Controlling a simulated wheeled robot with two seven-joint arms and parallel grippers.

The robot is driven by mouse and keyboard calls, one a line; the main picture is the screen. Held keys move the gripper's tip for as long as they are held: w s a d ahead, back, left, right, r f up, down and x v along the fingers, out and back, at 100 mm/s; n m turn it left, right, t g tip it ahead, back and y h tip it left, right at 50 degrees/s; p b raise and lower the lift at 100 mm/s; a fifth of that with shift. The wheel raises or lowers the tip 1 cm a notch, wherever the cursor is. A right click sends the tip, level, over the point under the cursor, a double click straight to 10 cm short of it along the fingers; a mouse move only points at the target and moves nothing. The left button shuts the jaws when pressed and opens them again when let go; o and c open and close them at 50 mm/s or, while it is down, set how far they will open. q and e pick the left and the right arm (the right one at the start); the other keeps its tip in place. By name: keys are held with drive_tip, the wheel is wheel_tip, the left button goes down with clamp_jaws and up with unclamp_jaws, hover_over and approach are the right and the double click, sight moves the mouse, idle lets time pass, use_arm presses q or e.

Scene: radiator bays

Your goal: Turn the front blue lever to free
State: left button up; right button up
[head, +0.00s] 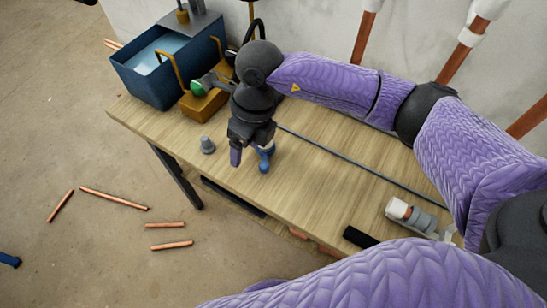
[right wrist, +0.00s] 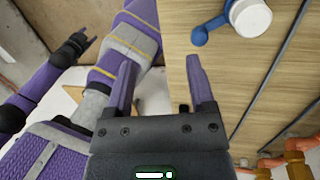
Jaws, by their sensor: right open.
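A blue lever (head: 264,162) with a white round part stands on the wooden bench, partly covered by my right gripper (head: 251,153) in the head view. In the right wrist view the blue lever (right wrist: 213,27) joins a white cap (right wrist: 251,17) near the top. My right gripper (right wrist: 158,75) is open and empty. Its right fingertip ends just short of the lever's round end in that picture, and the lever is not between the fingers. My left gripper (right wrist: 80,42) shows small at the left of the right wrist view; its opening is unclear.
On the wooden bench (head: 330,185) stand a grey fitting (head: 207,145), a blue water tank (head: 165,65), a yellow block (head: 205,102) beside a green-ended part, and a long grey rod (head: 360,165). Copper pipes (head: 113,198) lie on the floor. A white-and-grey fitting (head: 412,215) lies at right.

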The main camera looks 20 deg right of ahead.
sight(263, 164)
drive_tip(key=d+h, duration=0.1)
drive_tip(key=d, duration=0.1)
drive_tip(key=w+d+h, duration=0.1)
drive_tip(key=d, duration=0.1)
drive_tip(key=shift+f, duration=0.15)
drive_tip(key=f, duration=0.3)
drive_tip(key=f+b, duration=0.1)
drive_tip(key=f, duration=0.1)
drive_tip(key=f+b, duration=0.1)
drive_tip(key=f, duration=0.2)
drive_tip(key=shift+a+f, duration=0.25)
drive_tip(key=shift+f, duration=0.1)
drive_tip(key=shift+f+b, duration=0.2)
drive_tip(key=shift+b, duration=0.1)
drive_tip(key=shift+c, duration=0.2)
clamp_jaws()
drive_tip(key=shift+a, duration=0.1)
